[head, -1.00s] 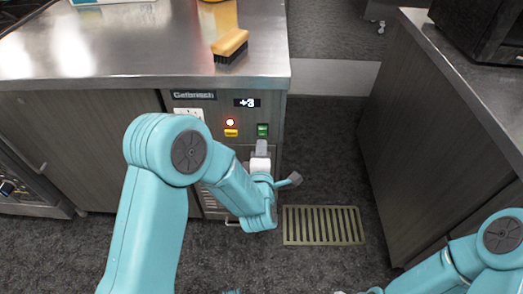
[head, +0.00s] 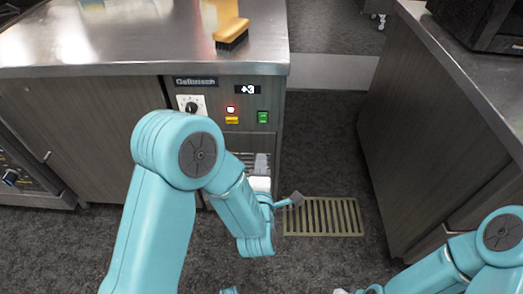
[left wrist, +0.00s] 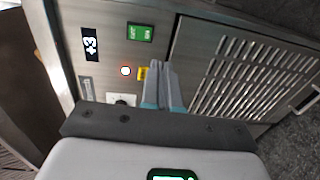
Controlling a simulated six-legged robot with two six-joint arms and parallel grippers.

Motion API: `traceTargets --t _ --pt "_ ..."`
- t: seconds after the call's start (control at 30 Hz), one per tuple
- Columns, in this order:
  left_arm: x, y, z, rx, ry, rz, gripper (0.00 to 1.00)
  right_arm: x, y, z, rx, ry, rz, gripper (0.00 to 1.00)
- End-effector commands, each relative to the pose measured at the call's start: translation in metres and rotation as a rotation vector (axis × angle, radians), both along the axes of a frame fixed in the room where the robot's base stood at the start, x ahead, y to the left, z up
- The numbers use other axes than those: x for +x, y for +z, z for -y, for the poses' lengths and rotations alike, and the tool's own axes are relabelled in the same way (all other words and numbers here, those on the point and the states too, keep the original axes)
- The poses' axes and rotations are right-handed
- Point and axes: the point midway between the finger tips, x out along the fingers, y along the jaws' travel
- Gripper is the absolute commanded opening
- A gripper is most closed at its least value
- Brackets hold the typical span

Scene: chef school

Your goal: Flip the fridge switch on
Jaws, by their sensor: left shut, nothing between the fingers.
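The fridge front panel, in the counter's side, carries a green switch (head: 263,117), a yellow switch (head: 232,120) and a small light with a reddish glow (head: 231,110). The green switch (left wrist: 140,33) and yellow switch (left wrist: 143,73) also show in the left wrist view, with the light (left wrist: 125,71) beside the yellow one. The green switch has small lettering that I cannot read surely. My left gripper (head: 261,162) is shut and empty, below the green switch and apart from it. Its closed fingertips (left wrist: 160,68) show before the panel.
A brush (head: 231,34) lies on the steel counter. A floor grate (head: 325,217) and another counter (head: 425,130) are at right.

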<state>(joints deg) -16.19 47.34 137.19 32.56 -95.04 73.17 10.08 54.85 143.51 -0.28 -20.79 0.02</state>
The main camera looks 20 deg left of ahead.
Motion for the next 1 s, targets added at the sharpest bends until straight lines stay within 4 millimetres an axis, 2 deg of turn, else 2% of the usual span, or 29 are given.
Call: traceTargets --t 0.1,0.23,0.8,0.87,0.97,1.0 --pt "-0.015 -0.003 0.005 0.0 -0.002 -0.001 0.0 0.0 -0.001 0.0 0.0 0.0 0.0 0.0" --pt "-0.023 -0.003 0.007 0.0 0.0 0.0 0.0 0.0 -0.002 0.0 0.0 0.0 0.0 0.0" --pt "-0.026 -0.004 0.006 0.0 0.004 -0.001 0.0 0.0 -0.002 0.0 0.0 0.0 0.0 0.0" --pt "-0.025 -0.007 -0.002 0.0 0.022 -0.008 0.0 0.0 -0.002 0.0 0.0 0.0 0.0 0.0" --pt "-0.027 -0.024 -0.032 0.004 0.09 -0.048 0.0 0.0 -0.002 0.0 0.0 0.0 0.0 0.0" --pt "-0.029 -0.035 -0.049 0.005 0.126 -0.073 0.0 0.0 -0.002 0.0 0.0 0.0 0.0 0.0"
